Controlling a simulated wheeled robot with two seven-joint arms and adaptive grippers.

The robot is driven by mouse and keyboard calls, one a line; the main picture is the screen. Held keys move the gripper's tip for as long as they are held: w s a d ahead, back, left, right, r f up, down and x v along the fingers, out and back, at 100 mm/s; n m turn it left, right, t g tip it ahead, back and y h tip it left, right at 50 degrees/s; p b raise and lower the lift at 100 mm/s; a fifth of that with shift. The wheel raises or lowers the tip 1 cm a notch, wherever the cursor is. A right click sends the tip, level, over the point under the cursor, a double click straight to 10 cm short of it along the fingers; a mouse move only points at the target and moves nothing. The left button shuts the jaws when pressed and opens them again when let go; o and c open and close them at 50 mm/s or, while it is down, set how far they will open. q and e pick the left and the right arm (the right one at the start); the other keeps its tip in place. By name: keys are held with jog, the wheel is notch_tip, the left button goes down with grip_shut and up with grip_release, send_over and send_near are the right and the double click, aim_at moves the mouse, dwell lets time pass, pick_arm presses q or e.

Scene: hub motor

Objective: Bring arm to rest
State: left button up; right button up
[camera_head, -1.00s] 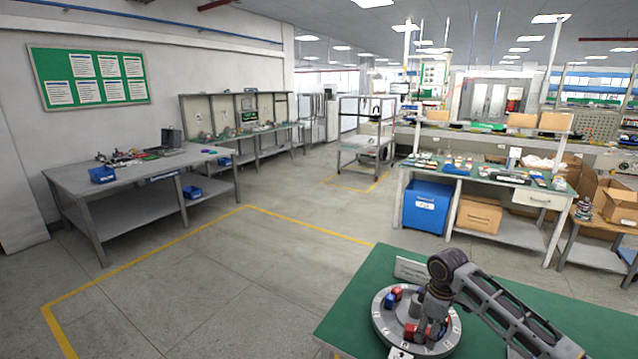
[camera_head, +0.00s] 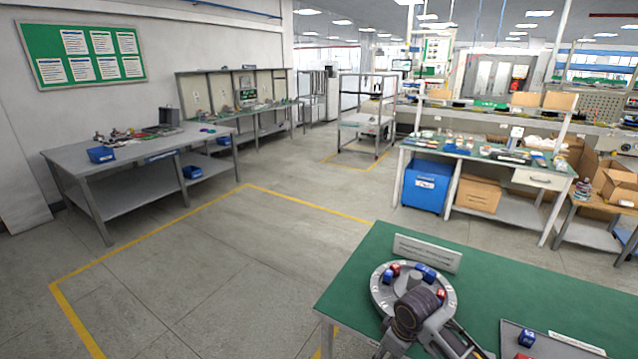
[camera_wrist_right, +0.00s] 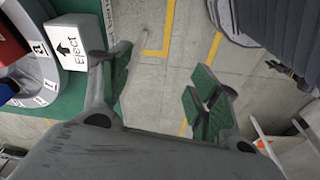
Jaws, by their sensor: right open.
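The right arm (camera_head: 425,320) is mine and reaches in from the bottom of the head view, over the near part of the round grey hub (camera_head: 447,298). Its fingertips cannot be made out there. In the right wrist view my right gripper (camera_wrist_right: 160,88) is open, with its green-padded fingers wide apart and only floor seen between them. The hub's grey rim (camera_wrist_right: 40,62) shows at the left of that view, apart from the fingers. Red and blue blocks (camera_head: 424,272) sit on the hub. My left gripper is not in view.
The hub stands on a green-topped table (camera_head: 345,290). A white sign (camera_head: 427,252) is behind it. A grey tray (camera_head: 508,335) with a blue and a red block is at the right. Floor (camera_head: 190,290) left of the table is clear.

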jog(key=s+a+m+t, duration=0.1)
jog(key=s+a+m, duration=0.15)
jog(key=s, duration=0.45)
jog(key=shift+s+d+r+m+t+h, duration=0.65)
jog(key=shift+s+d+m, duration=2.2)
jog(key=shift+s, duration=2.3)
notch_tip(320, 180, down, 32)
jog(key=s+f+n+g, duration=0.1)
jog(key=s+g, duration=0.1)
jog(key=s+d+f, duration=0.2)
jog(key=s+f, duration=0.8)
jog(key=s, duration=0.1)
jog(key=s+d+f, duration=0.3)
jog(key=s+f, duration=0.7)
jog(key=s, duration=0.2)
jog(key=shift+g, duration=0.35)
